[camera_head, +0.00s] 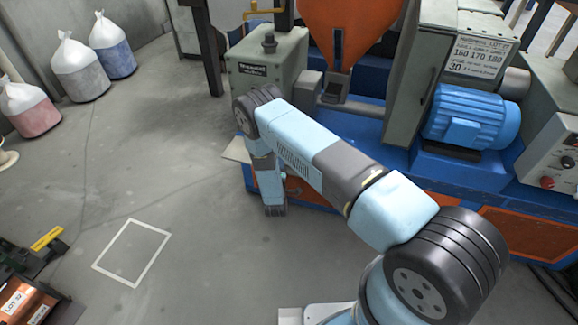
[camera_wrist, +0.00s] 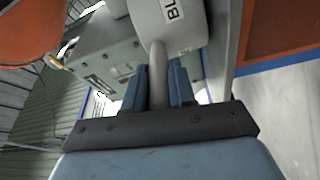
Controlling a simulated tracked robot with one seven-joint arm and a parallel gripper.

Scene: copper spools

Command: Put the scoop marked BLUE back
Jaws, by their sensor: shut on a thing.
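The scoop (camera_wrist: 187,30) is pale grey with a round handle, and shows at the top of the wrist view. Its white label reads "BL", and the rest is cut off by the frame edge. My gripper (camera_wrist: 158,88) is shut on the scoop's handle, with a blue finger on each side. In the head view my arm reaches out to the left and bends down in front of the machine. The scoop and the fingers cannot be made out there.
The machine has an orange hopper (camera_head: 348,32), a grey-green box (camera_head: 262,66) and a blue motor (camera_head: 470,118). Three tied bags, red (camera_head: 30,108), grey (camera_head: 78,70) and blue (camera_head: 113,50), stand at the left. A white outlined square (camera_head: 133,252) marks open floor. Copper spools (camera_head: 22,300) lie lower left.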

